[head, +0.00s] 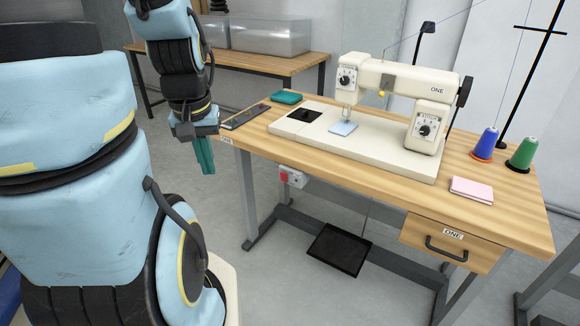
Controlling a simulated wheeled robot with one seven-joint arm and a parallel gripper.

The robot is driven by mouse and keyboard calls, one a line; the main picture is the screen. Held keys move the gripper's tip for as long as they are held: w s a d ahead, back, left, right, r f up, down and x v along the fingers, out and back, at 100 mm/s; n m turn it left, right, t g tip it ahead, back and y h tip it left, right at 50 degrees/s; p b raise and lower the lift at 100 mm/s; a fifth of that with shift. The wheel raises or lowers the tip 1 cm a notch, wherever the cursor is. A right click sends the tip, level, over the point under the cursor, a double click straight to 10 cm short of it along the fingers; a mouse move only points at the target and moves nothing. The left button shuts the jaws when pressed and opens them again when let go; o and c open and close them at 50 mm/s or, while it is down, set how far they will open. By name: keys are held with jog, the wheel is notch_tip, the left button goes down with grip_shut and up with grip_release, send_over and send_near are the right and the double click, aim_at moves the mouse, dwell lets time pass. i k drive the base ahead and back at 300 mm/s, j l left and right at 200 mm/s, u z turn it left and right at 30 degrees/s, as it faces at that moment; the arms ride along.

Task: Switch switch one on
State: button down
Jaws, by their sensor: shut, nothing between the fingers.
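A small white switch box (293,177) with a red part on its left hangs under the front edge of the sewing table, near its left end. Its switch position is too small to tell. The sewing machine (390,80) above carries the label ONE, as does the drawer (452,246). My gripper (205,171) points down with teal fingers shut and empty. In the picture it is left of the switch box, by the table's left front corner, and apart from the box.
The wooden table (350,190) holds a teal cloth, a dark tray (246,116), a pink cloth (472,190) and blue and green thread spools. A black pedal (340,250) lies beneath. The floor in front is clear. A back table holds clear bins.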

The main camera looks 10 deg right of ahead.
aim_at(284, 175)
jog(key=j, duration=1.4)
